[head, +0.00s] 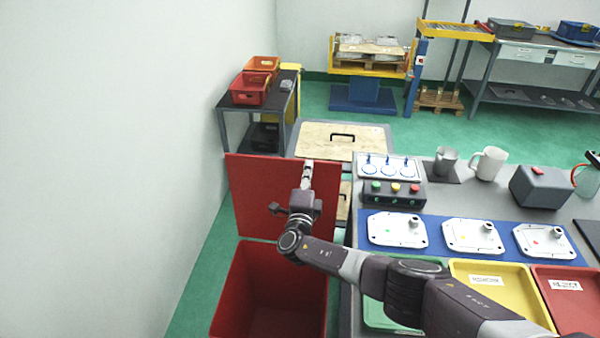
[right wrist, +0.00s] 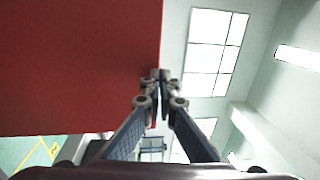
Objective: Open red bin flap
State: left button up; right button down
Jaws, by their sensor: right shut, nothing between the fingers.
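The red bin (head: 268,292) stands at the lower left of the head view, with its mouth uncovered and its inside showing empty. Its red flap (head: 250,190) stands raised at the back edge of the bin. My right gripper (head: 308,168) is shut and empty, in front of the flap near its upper right part. In the right wrist view the flap (right wrist: 80,65) fills the upper left, and the shut fingertips (right wrist: 160,76) are at its edge. I cannot tell whether they touch it. My left gripper is not in view.
Right of the bin is a workbench with a button box (head: 395,192), castings on a blue mat (head: 433,226), a green tray (head: 374,318), a yellow tray (head: 505,300) and a red tray (head: 575,310). A white wall (head: 110,150) stands at left.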

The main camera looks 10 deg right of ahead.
jog(key=b+x, duration=0.2)
jog(key=shift+w+d, duration=0.2)
jog(key=shift+d, duration=0.15)
jog(key=shift+w, duration=0.35)
jog(key=shift+s, duration=0.15)
jog(key=v, duration=1.1)
jog(key=shift+s, duration=0.4)
jog(key=shift+a+f, duration=0.1)
jog(key=shift+a, duration=0.05)
